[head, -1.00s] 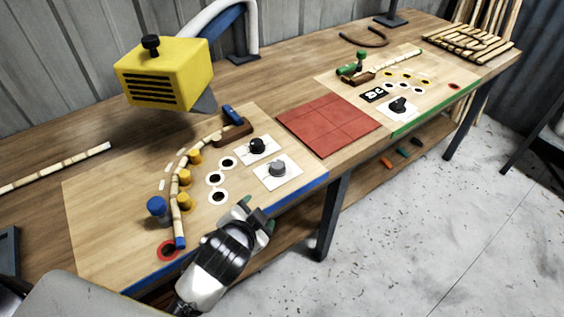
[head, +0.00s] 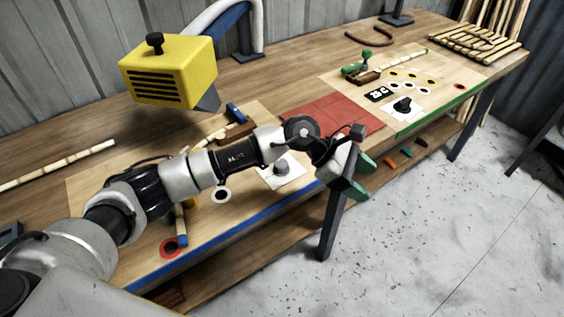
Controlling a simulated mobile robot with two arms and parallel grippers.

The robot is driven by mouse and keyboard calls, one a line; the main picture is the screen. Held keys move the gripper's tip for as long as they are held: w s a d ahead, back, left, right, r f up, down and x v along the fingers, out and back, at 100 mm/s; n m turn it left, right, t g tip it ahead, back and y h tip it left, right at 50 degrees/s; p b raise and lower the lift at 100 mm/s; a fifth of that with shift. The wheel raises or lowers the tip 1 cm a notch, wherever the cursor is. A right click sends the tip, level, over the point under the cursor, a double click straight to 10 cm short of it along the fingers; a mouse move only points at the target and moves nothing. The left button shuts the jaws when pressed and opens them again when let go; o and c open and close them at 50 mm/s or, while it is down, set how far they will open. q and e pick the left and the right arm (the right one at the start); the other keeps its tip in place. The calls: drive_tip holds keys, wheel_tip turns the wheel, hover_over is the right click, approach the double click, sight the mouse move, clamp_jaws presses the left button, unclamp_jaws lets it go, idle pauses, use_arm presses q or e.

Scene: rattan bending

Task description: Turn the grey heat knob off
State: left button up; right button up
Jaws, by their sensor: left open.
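The grey heat knob (head: 282,167) sits on a white plate (head: 290,183) near the blue front edge of the near board. My left arm reaches in from the left, passing above the board and just behind the knob in the picture. My left gripper (head: 362,176) is open and empty, with green pads on its fingers. It is to the right of the knob, apart from it, in front of the table edge. The black knob beside the grey one is hidden behind my arm. My right gripper is not in view.
A bamboo strip with a blue end (head: 182,240) and pegs are partly covered by my arm. A red tiled mat (head: 330,115) and a second board with a black knob (head: 403,104) lie to the right.

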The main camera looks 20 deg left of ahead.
use_arm(q)
drive_tip(key=w+a+f+m+y, duration=0.25)
drive_tip(key=w+a+y, duration=0.3)
drive_tip(key=a, duration=0.35)
drive_tip(key=y, duration=0.6)
approach(282, 163)
drive_tip(key=shift+m, duration=0.45)
drive_tip(key=f, duration=0.3)
drive_tip(key=f+p, duration=0.1)
drive_tip(key=f, duration=0.2)
drive_tip(key=f+p, duration=0.1)
drive_tip(key=f, duration=0.2)
drive_tip(key=shift+s+d+f, duration=0.15)
drive_tip(key=shift+s+f, duration=0.1)
drive_tip(key=shift+f, duration=0.15)
drive_tip(key=shift+c, duration=0.5)
drive_tip(key=c, duration=0.8)
drive_tip(key=shift+c, duration=0.2)
